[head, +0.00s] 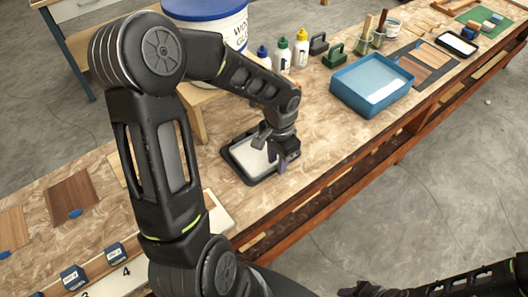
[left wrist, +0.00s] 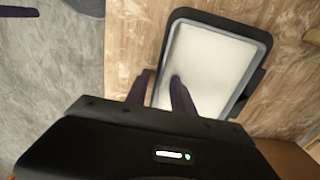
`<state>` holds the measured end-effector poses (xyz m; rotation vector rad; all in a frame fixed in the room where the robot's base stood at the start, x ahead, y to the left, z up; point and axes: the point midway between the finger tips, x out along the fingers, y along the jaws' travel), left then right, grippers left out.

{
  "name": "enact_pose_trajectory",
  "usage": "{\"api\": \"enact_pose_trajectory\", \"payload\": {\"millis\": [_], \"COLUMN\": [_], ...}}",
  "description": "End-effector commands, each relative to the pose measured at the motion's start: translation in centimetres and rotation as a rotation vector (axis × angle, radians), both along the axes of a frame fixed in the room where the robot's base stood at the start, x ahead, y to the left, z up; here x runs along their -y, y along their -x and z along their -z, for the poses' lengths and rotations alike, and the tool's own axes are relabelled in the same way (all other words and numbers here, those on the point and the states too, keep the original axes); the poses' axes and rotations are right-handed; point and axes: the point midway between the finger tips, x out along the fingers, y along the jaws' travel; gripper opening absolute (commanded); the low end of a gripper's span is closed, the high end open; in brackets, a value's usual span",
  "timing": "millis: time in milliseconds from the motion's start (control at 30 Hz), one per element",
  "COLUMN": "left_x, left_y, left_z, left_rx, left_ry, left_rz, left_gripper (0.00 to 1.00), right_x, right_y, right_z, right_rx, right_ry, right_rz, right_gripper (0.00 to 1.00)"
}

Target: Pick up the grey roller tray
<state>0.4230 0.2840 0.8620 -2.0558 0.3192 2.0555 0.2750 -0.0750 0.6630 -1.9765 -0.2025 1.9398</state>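The grey roller tray (head: 232,162), dark-rimmed with a pale white inside, lies flat on the bench in the middle of the head view. It also shows in the left wrist view (left wrist: 222,24). My left gripper (head: 271,156) is at the tray's near right edge. In the left wrist view its two dark fingers (left wrist: 160,82) are apart, one outside the tray's edge and one over the pale inside. I cannot tell whether they touch the wall. My right gripper (head: 366,290) shows only in part at the bottom edge; its fingers are unclear.
A blue tray (head: 343,92) stands to the right, with several glue bottles (head: 282,56) and a large white bucket (head: 240,30) behind. A smaller black-rimmed tray (head: 474,50) lies far right. The bench's front edge runs close to the grey tray. Bare bench lies between the two nearer trays.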

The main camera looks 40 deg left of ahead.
Motion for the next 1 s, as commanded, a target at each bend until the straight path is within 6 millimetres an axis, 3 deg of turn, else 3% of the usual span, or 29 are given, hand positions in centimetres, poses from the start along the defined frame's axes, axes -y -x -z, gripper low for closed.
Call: {"api": "enact_pose_trajectory", "payload": {"millis": [67,400,1000], "left_x": [-0.01,-0.01,-0.01], "left_y": [0.00,0.00,0.00], "left_z": [-0.01,-0.02,-0.02], "left_rx": [0.000,0.000,0.000], "left_ry": [0.000,0.000,0.000], "left_rz": [0.000,0.000,0.000], "left_gripper": [0.28,0.00,0.00], "right_x": [0.00,0.00,0.01], "right_y": [0.00,-0.01,-0.01], "right_z": [0.00,-0.01,-0.01], "right_rx": [0.000,0.000,0.000], "right_ry": [0.000,0.000,0.000], "right_rz": [0.000,0.000,0.000], "right_gripper": [0.36,0.36,0.36]}}
